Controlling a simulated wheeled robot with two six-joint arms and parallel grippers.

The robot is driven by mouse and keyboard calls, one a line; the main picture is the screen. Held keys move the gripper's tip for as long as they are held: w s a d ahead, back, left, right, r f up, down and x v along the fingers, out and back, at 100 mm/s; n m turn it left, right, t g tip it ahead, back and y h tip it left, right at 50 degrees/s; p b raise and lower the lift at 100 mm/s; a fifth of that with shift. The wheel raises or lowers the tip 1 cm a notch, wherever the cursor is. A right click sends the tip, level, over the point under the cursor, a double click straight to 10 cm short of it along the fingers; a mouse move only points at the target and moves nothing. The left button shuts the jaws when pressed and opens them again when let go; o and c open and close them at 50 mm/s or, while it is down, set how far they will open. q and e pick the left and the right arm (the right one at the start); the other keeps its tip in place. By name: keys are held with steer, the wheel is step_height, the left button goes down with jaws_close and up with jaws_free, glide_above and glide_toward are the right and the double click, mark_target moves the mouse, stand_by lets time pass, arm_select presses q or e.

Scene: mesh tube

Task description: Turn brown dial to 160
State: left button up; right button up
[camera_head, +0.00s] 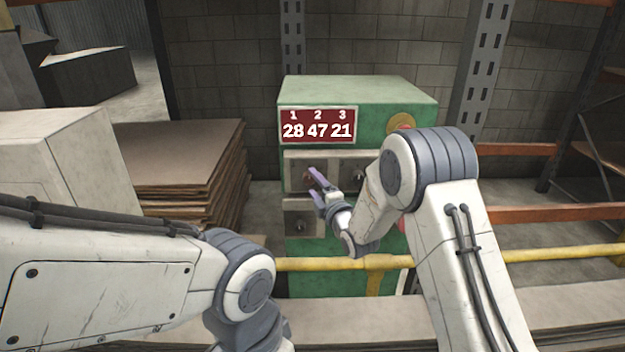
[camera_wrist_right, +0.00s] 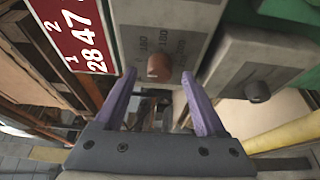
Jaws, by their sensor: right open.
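The brown dial (camera_wrist_right: 158,68) is a round knob on a grey panel (camera_wrist_right: 190,20) with small printed numbers around it, partly legible in the right wrist view. I cannot read its exact setting. In the head view the dial is mostly hidden by my gripper. My right gripper (camera_head: 315,184) is at the upper left panel of the green cabinet (camera_head: 395,95). In the wrist view its purple fingers (camera_wrist_right: 158,80) are open, one on each side of the dial, with gaps visible. A red display (camera_head: 318,125) reads 28, 47 and 21 under 1, 2 and 3. My left gripper is out of view.
A dark knob (camera_head: 358,176) is right of the gripper, and another (camera_head: 299,222) sits on a lower panel. A yellow rail (camera_head: 320,264) crosses in front of the cabinet. Stacked brown sheets (camera_head: 180,170) stand to the left.

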steer(key=shift+x, duration=0.8)
jaws_close()
steer(key=shift+f+b, duration=0.2)
steer(key=shift+b, duration=0.35)
steer(key=m+t+b, duration=0.1)
steer(key=m+b, duration=0.2)
steer(key=b, duration=0.2)
steer(key=m+t+b, duration=0.1)
steer(key=m+b, duration=0.2)
steer(key=b, duration=0.2)
steer(key=f+m+t+b, duration=0.1)
steer(key=m+b, duration=0.2)
steer(key=b, duration=0.2)
steer(key=shift+a+h+b, duration=0.15)
steer(key=shift+h+b, duration=0.15)
steer(key=shift+h, duration=0.1)
steer(key=shift+r+m+t+h+b, duration=0.25)
steer(key=shift+m+t+b, duration=0.25)
steer(key=shift+m+b, duration=0.6)
jaws_free()
